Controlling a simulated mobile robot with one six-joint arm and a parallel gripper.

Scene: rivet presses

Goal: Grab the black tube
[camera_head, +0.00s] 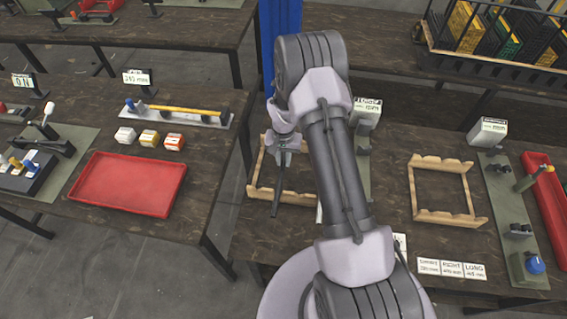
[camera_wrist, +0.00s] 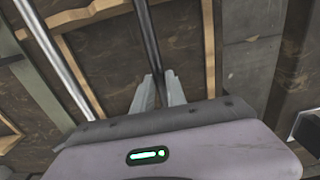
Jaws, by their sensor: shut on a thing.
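My gripper (camera_head: 282,163) is shut on the black tube (camera_head: 276,204) above a wooden rack (camera_head: 252,178) on the right-hand table. In the wrist view the two pale fingertips (camera_wrist: 158,88) close around the black tube (camera_wrist: 147,35), which runs away between them toward the top edge. In the head view the tube points down toward the front of the rack. Part of the rack and of the tube's surroundings is hidden behind my arm. I cannot tell how far the tube is above the rack.
A silver tube (camera_wrist: 62,62) runs along the left of the wrist view. A second, empty wooden rack (camera_head: 442,214) stands to the right, near label cards (camera_head: 452,269) and a press with a blue knob (camera_head: 534,264). A red tray (camera_head: 128,186) lies on the left table.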

